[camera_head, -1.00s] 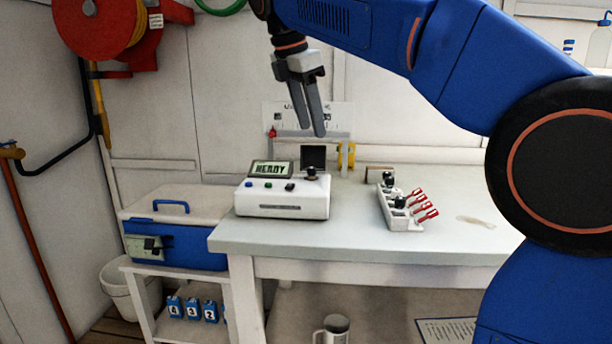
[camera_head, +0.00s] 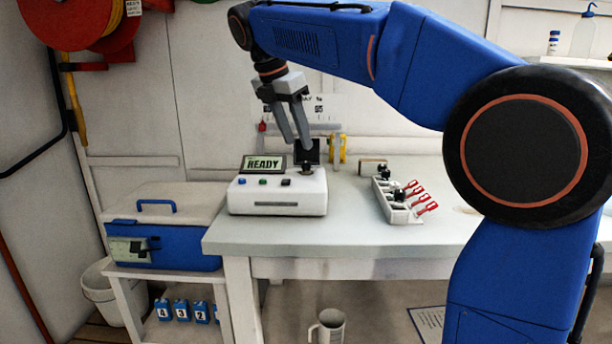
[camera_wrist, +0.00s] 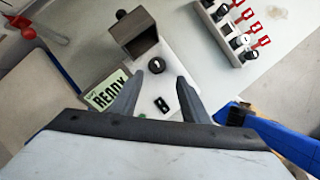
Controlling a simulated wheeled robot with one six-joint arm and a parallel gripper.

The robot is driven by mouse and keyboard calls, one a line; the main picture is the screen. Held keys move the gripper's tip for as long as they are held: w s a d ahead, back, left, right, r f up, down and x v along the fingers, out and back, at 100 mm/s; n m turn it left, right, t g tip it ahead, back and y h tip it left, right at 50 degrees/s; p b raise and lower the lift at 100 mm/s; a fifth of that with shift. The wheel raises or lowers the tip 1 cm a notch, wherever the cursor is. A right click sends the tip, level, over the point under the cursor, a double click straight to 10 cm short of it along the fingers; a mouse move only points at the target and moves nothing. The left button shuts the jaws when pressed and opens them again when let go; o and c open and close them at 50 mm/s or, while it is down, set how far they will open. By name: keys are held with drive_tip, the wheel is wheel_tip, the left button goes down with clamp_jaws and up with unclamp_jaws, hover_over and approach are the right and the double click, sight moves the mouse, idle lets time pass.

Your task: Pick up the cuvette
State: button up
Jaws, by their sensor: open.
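My gripper (camera_head: 298,141) is open and empty, pointing down over the white reactor box (camera_head: 277,197), whose screen reads READY. A round black cap (camera_head: 306,170), apparently the cuvette's top, sits on the box in front of the raised dark lid (camera_head: 307,152). The wrist view shows the cap (camera_wrist: 156,65) just beyond and between my open fingertips (camera_wrist: 158,80), apart from them. Any cuvette body below the cap is hidden in the box. Other black-capped pieces stand in the white rack (camera_head: 399,212) to the right; I cannot tell whether these are cuvettes.
The rack also holds several red-tagged pieces (camera_head: 427,208). A small block (camera_head: 373,167) and a yellow item (camera_head: 338,149) stand at the back of the table. The table (camera_head: 350,235) is clear between box and rack. A blue cooler (camera_head: 165,240) stands at left.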

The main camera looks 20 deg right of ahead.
sight(306, 162)
drive_tip(key=shift+x, duration=1.1)
drive_tip(key=f, duration=0.1)
drive_tip(key=w+d+f, duration=0.1)
drive_tip(key=f, duration=0.1)
drive_tip(key=shift+w+d+f, duration=0.1)
drive_tip(key=shift+w+d, duration=0.15)
drive_tip(key=shift+w+d+f, duration=0.15)
drive_tip(key=shift+d+f, duration=0.1)
drive_tip(key=shift+f, duration=0.45)
clamp_jaws()
